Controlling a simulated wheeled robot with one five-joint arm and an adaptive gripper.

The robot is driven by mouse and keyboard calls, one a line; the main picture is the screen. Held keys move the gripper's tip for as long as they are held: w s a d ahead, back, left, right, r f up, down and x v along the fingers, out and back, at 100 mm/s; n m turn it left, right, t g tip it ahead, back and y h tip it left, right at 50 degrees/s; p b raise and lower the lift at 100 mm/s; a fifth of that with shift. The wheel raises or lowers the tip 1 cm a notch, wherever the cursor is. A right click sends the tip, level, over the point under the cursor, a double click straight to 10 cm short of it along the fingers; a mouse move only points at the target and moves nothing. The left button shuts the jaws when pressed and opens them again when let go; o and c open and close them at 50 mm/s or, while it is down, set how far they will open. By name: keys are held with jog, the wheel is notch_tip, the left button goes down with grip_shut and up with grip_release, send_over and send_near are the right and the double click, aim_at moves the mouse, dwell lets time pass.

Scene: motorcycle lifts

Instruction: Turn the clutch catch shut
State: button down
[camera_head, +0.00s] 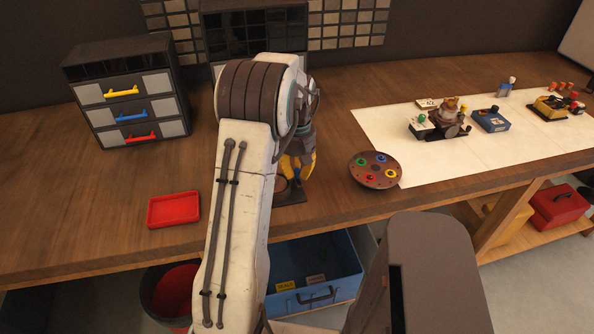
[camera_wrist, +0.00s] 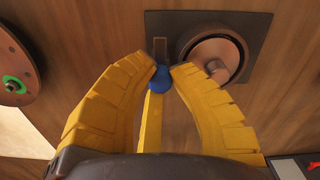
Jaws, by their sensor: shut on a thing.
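A dark plate (camera_wrist: 258,28) on the wooden bench carries a round copper-coloured clutch drum (camera_wrist: 213,58). Beside the drum is a small brown upright piece (camera_wrist: 159,47) with a blue knob (camera_wrist: 160,79) in front of it, apparently the clutch catch. My gripper (camera_wrist: 160,73) is shut on the blue knob, with one yellow fingertip on each side. A narrow yellow bar (camera_wrist: 152,122) runs from the knob toward the camera. In the head view my gripper (camera_head: 296,172) is over the plate (camera_head: 293,198), and my arm hides the catch. Its turned position is unclear.
A round brown tray (camera_head: 376,183) with coloured knobs lies to the right. A red tray (camera_head: 173,210) lies to the left. A drawer cabinet (camera_head: 129,92) stands at the back left. A white mat (camera_head: 450,165) holds several small assemblies. A blue toolbox (camera_head: 340,265) is below the front edge.

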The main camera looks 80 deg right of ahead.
jog(key=shift+f+m, duration=0.1)
jog(key=shift+m, duration=0.2)
jog(key=m, duration=0.3)
jog(key=shift+m, duration=0.4)
jog(key=m+b, duration=0.1)
jog(key=m, duration=0.3)
jog(key=shift+a+m, duration=0.1)
jog(key=shift+m, duration=0.2)
jog(key=m, duration=0.8)
jog(key=shift+m, duration=0.6)
jog(key=c, duration=1.1)
grip_release()
